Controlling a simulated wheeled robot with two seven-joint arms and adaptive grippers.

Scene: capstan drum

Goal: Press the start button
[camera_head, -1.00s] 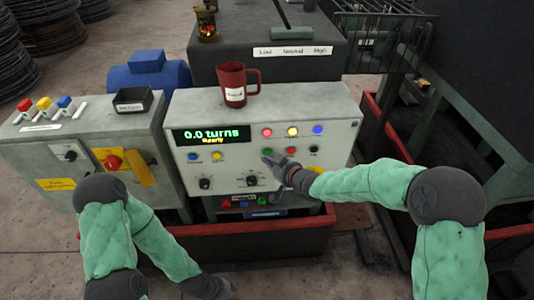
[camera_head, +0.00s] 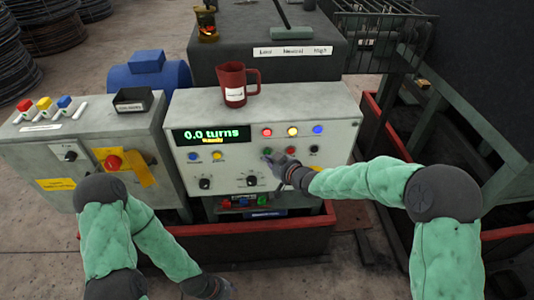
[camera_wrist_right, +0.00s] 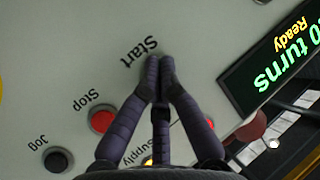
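The control panel (camera_head: 335,115) carries the green start button (camera_head: 267,151), with the red stop button (camera_head: 291,150) and black jog button (camera_head: 314,149) to its right. My right gripper (camera_head: 268,160) is at the start button. In the wrist view my right gripper (camera_wrist_right: 160,64) has its fingers together, empty, with tips beside the "Start" label (camera_wrist_right: 138,52). They hide the start button there, so contact cannot be told. The stop button (camera_wrist_right: 102,120) and jog button (camera_wrist_right: 57,160) show clear of the fingers. My left gripper (camera_head: 222,289) hangs low; its fingers are unclear.
The display (camera_head: 211,135) reads "0.0 turns" and "Ready". A red mug (camera_head: 234,88) stands on top of the panel. A grey side cabinet (camera_head: 90,140) with a red knob (camera_head: 113,162) is on the left. A red-rimmed tray (camera_head: 250,228) lies below the panel.

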